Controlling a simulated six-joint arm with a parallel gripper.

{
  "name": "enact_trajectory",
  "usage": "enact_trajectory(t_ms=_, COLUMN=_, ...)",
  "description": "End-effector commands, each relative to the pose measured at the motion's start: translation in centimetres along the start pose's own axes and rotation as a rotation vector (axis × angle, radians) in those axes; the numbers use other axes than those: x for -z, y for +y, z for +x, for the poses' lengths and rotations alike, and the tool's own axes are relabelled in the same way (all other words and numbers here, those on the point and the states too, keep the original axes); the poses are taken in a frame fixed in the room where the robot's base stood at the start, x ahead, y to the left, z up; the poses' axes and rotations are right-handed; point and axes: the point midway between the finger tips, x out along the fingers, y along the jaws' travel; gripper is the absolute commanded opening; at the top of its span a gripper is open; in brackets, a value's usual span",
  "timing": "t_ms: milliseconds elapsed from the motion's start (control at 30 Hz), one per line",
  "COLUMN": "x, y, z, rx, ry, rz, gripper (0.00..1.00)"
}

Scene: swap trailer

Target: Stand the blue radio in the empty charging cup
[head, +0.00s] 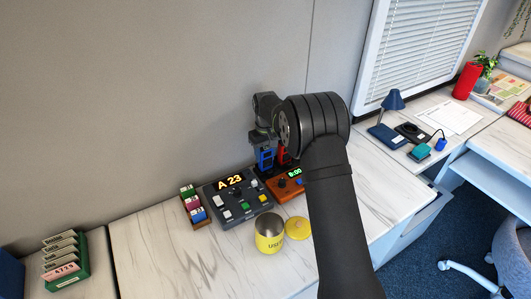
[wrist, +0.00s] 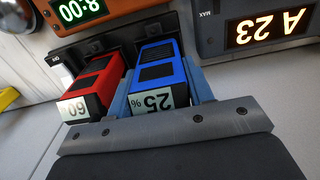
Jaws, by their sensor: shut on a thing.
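The blue radio (wrist: 158,72) is upright between my gripper's two blue-grey fingers, with a 25% label facing the camera. In the head view the blue radio (head: 265,158) is under my gripper (head: 264,145), over the black charging base (head: 261,173). My gripper (wrist: 163,95) is shut on it in the wrist view. A red radio (wrist: 92,86) labelled 60 stands close beside it at the charging base (wrist: 92,47). The cup under the blue radio is hidden, and I cannot tell whether its foot is seated.
A grey control panel (head: 236,198) showing A 23 and an orange clock box (head: 291,184) stand close to the charger. A yellow tin (head: 269,240) and its lid (head: 298,229) are in front. The desk front left (head: 170,255) is clear.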

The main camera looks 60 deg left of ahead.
Motion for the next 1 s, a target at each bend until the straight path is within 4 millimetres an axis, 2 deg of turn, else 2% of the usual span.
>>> enact_trajectory(t_ms=800, x=0.0, y=0.0, z=1.2, rx=0.000, ry=0.000, rz=0.000, gripper=0.18)
enact_trajectory(t_ms=833, x=0.0, y=0.0, z=1.2, rx=0.000, ry=0.000, rz=0.000, gripper=0.51)
enact_trajectory(t_ms=867, x=0.0, y=0.0, z=1.2, rx=0.000, ry=0.000, rz=0.000, gripper=0.56)
enact_trajectory(t_ms=1000, x=0.0, y=0.0, z=1.2, rx=0.000, ry=0.000, rz=0.000, gripper=0.56)
